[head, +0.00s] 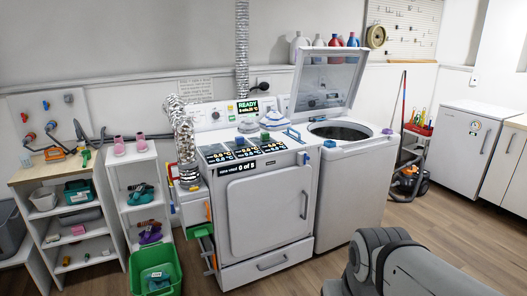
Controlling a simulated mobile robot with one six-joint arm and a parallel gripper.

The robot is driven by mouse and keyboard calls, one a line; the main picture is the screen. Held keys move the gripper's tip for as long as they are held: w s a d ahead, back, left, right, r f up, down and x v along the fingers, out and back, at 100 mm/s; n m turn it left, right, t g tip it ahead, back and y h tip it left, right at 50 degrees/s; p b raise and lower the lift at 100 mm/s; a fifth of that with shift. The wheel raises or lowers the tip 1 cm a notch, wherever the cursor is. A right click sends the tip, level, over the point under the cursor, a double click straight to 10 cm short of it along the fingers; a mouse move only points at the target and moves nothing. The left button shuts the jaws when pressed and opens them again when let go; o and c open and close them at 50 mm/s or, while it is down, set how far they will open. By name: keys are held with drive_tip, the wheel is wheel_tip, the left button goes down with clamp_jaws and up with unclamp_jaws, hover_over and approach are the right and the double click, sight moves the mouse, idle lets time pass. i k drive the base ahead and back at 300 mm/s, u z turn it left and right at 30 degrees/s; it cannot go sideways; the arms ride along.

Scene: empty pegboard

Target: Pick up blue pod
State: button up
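I cannot say for sure which thing is the blue pod. A small blue item (330,143) sits at the front left corner of the white top-loading washer (352,185). A small violet-blue item (388,131) sits at the washer's right edge. Both are too small to make out. The washer's lid (328,78) stands raised and its drum opening (340,132) shows. My grey arm shows at the bottom right, but my gripper is out of the frame.
A white dryer (267,210) with scales and displays on top stands left of the washer. A green bin (157,270) is on the floor at the left. Shelves (75,228) stand at the far left, a cart (413,150) at the right. Floor is open at the lower right.

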sight(239, 141)
drive_tip(key=z, duration=0.05)
drive_tip(key=i, duration=1.75)
drive_tip(key=u, duration=0.3)
drive_tip(key=i, duration=1.35)
drive_tip(key=u, duration=0.25)
